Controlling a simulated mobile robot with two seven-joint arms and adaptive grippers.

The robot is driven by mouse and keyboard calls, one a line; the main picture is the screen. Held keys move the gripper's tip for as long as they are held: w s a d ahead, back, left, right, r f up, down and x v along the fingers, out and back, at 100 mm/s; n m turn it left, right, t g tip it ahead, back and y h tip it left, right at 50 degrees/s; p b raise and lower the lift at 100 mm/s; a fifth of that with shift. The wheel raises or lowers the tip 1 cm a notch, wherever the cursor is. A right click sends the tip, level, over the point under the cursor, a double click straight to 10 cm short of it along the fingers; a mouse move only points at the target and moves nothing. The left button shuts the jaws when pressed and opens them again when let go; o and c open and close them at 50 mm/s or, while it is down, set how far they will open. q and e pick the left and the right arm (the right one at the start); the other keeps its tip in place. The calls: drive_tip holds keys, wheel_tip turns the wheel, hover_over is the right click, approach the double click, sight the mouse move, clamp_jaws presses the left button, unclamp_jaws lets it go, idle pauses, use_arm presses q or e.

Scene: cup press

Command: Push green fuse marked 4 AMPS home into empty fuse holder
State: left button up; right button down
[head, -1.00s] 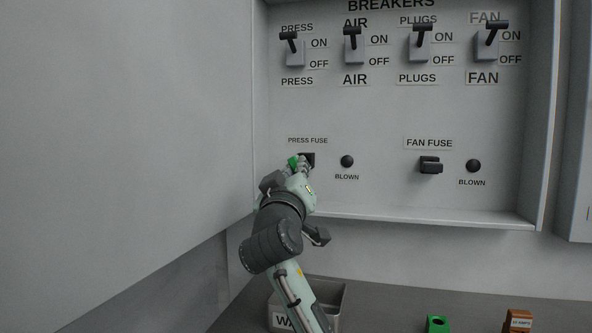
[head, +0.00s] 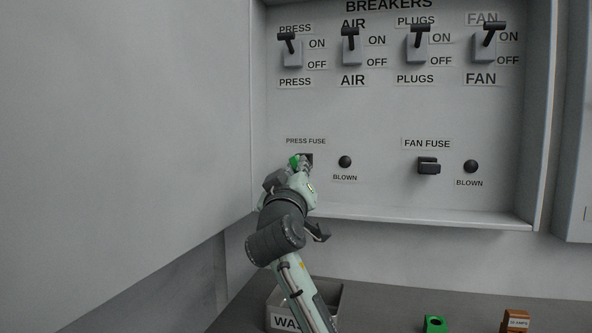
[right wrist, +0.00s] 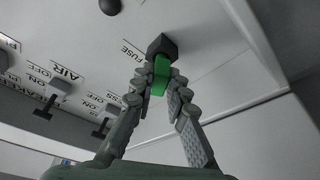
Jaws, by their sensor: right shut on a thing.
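The green fuse (head: 294,161) is between the fingers of my right gripper (head: 299,166), which is shut on it right in front of the press fuse holder (head: 308,158). In the right wrist view the green fuse (right wrist: 161,77) sits between the fingertips (right wrist: 163,88), with its far end at the dark holder (right wrist: 161,46). How deep it sits in the holder I cannot tell. The AMPS marking on this fuse is not readable. My left gripper is not in view.
A dark fuse fills the fan fuse holder (head: 428,166) on the right. Breaker switches (head: 350,45) line the panel top. The panel's bottom ledge (head: 430,219) juts out below. A waste bin (head: 325,297), another green fuse (head: 435,324) and an orange-brown fuse (head: 515,321) stand on the bench.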

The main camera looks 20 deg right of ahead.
drive_tip(key=shift+w+d, duration=0.55)
drive_tip(key=shift+w, duration=0.25)
drive_tip(key=c, duration=1.4)
unclamp_jaws()
drive_tip(key=shift+c, duration=0.2)
drive_tip(key=v, duration=1.2)
drive_tip(key=shift+s, duration=0.1)
